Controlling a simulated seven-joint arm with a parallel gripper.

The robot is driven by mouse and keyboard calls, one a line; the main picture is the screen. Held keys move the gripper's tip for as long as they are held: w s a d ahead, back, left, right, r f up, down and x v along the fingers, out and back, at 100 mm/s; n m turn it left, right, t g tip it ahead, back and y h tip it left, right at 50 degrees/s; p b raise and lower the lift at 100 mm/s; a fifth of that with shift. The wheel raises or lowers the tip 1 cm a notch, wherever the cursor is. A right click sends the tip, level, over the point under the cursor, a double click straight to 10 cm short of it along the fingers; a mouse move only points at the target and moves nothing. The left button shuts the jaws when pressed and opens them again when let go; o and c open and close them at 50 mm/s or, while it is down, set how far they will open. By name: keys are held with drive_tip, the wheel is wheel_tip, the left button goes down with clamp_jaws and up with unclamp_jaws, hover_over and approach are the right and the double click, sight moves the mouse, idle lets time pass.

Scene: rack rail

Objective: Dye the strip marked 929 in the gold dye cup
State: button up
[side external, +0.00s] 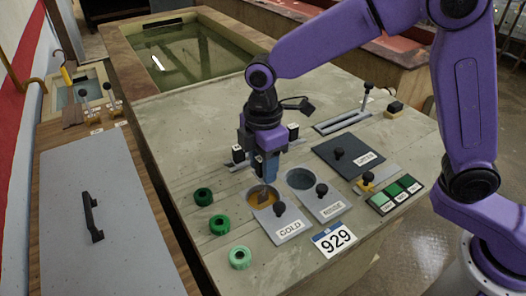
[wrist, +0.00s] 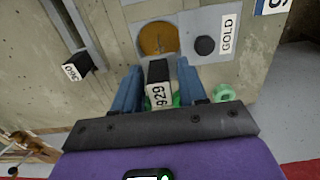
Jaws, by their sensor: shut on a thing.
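My gripper (side external: 265,172) is over the gold dye cup (side external: 267,201), its blue fingers pointing down. In the wrist view the fingers (wrist: 158,88) are shut on the dark block with the white 929 tag (wrist: 158,96), the holder of strip 929. A thin brownish piece (side external: 262,191) shows at the mouth of the gold cup below the fingers, apparently the strip's lower end. I cannot tell how deep it reaches. The gold cup (wrist: 150,38) also shows in the wrist view, with its black knob and GOLD label beside it.
A rinse cup (side external: 300,179) is right of the gold cup. A 929 card (side external: 334,239) lies at the front edge. Other tagged holders (side external: 238,153) stand on the rail close by. Green rings (side external: 219,224) sit to the left. A dark covered plate (side external: 349,156) is behind right.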

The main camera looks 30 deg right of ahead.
sight(263, 192)
drive_tip(key=shift+f, duration=2.3)
idle(5.7)
